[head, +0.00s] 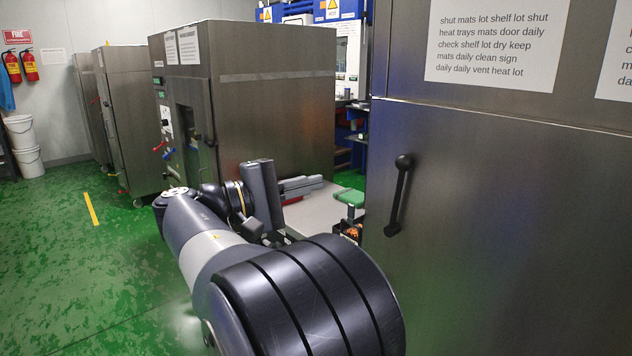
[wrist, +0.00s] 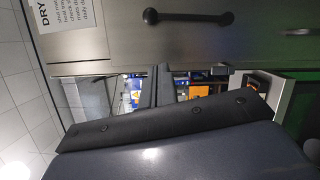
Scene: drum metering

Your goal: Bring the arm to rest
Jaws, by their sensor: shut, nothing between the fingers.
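My arm reaches forward from the bottom of the head view, and its wrist bends to the right. My gripper (head: 316,183) points right, in front of the steel cabinet in the middle. Its two grey fingers lie close together with nothing between them. In the wrist view the fingers (wrist: 161,72) stand side by side as dark bars, also empty. The gripper touches nothing that I can see.
A large steel cabinet (head: 500,220) with a black handle (head: 399,195) stands close on the right. Another steel cabinet (head: 275,100) stands behind my gripper. A pale surface (head: 312,215) with a green item (head: 349,197) lies between them. Green floor (head: 60,260) is open at left.

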